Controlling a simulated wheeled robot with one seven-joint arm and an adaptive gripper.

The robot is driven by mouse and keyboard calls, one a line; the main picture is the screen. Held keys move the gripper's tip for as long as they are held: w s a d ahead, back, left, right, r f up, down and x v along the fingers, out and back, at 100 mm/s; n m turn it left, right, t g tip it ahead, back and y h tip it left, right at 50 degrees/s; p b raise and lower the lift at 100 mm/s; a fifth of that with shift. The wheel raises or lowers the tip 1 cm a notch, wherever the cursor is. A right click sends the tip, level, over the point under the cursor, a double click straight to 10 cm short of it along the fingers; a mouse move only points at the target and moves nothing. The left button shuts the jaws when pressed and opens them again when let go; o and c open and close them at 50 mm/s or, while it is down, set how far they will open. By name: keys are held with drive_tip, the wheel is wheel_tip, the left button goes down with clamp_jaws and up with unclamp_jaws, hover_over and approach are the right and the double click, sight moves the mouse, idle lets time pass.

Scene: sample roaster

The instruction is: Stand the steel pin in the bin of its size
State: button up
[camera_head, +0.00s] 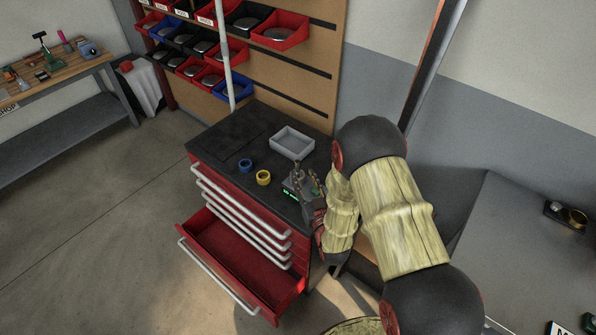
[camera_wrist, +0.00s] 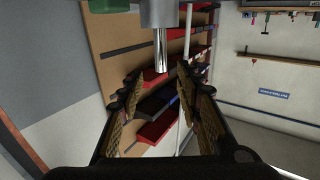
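The steel pin (camera_wrist: 161,50) is a short shiny rod in the wrist view. It projects from a grey cylinder at the top edge, its free end near the gap between my fingertips. My gripper (camera_wrist: 160,76) is open, one finger on each side, with a visible gap around the pin. In the head view my gripper (camera_head: 308,185) is at the right edge of the cabinet top, beside a small grey device with a green display (camera_head: 291,192). The pin cannot be made out there. Red, black and blue bins (camera_head: 280,38) hang in rows on the wall panel.
The red cabinet's black top (camera_head: 232,128) carries a grey tray (camera_head: 292,143), a blue ring (camera_head: 245,166) and a yellow ring (camera_head: 263,178). Its bottom drawer (camera_head: 230,250) is open. A workbench (camera_head: 50,80) stands left and a grey table (camera_head: 510,250) right. The floor at left is clear.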

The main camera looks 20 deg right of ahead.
sight(298, 166)
drive_tip(key=shift+w+a+f+b, duration=0.15)
drive_tip(key=shift+w+b, duration=0.45)
drive_tip(key=shift+w, duration=1.3)
drive_tip(key=shift+w+a+f+b, duration=0.1)
drive_tip(key=shift+w+b, duration=0.5)
drive_tip(key=shift+w, duration=1.25)
drive_tip(key=shift+c, duration=1.2)
clamp_jaws()
drive_tip(key=shift+r, duration=0.1)
